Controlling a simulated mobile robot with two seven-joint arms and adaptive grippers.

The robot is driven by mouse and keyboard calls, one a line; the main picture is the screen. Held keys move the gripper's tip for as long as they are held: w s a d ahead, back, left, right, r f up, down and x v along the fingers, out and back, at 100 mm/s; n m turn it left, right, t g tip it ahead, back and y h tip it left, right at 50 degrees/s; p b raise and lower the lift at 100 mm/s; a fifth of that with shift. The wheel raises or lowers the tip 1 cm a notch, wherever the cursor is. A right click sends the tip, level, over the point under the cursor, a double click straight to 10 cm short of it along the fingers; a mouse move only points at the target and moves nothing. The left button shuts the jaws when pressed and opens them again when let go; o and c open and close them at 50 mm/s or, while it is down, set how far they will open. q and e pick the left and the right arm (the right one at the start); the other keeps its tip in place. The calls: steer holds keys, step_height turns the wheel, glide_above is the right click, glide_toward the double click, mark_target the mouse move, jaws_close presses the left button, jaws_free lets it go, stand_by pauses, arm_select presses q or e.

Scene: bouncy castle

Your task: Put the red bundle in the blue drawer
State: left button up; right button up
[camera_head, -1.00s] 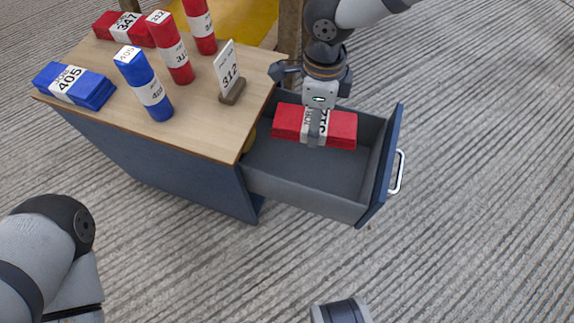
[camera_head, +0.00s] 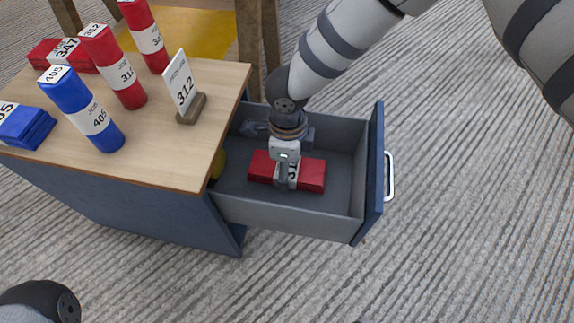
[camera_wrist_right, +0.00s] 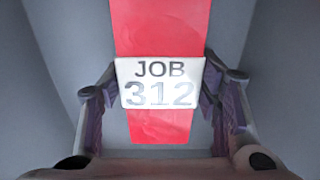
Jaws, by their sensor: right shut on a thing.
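The red bundle (camera_head: 313,176) has a white band reading JOB 312, which shows in the right wrist view (camera_wrist_right: 160,82). It lies flat inside the open blue drawer (camera_head: 376,175), low near the floor; whether it touches the floor I cannot tell. My right gripper (camera_head: 286,172) comes down from above and is shut on the bundle around its white band. In the right wrist view its fingers stand on both sides of the label. My left gripper is out of view; only a piece of my left arm shows at bottom left.
The wooden desk top (camera_head: 180,172) holds a sign reading 312 (camera_head: 182,83), standing red rolls (camera_head: 112,67), a blue roll (camera_head: 83,110), a lying red bundle (camera_head: 62,53) and a lying blue one (camera_head: 24,125). A yellow thing (camera_head: 218,163) sits at the drawer's inner left.

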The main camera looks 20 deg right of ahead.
steer(key=shift+f, duration=0.2)
steer(key=o, duration=1.2)
steer(key=shift+o, duration=0.2)
steer(key=shift+r, duration=0.1)
arm_select(q)
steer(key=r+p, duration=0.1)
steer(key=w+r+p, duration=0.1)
steer(key=p, duration=0.1)
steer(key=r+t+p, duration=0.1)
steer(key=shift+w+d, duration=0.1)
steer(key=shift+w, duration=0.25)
arm_select(e)
step_height(320, 180, up, 12)
steer(key=shift+r, duration=0.15)
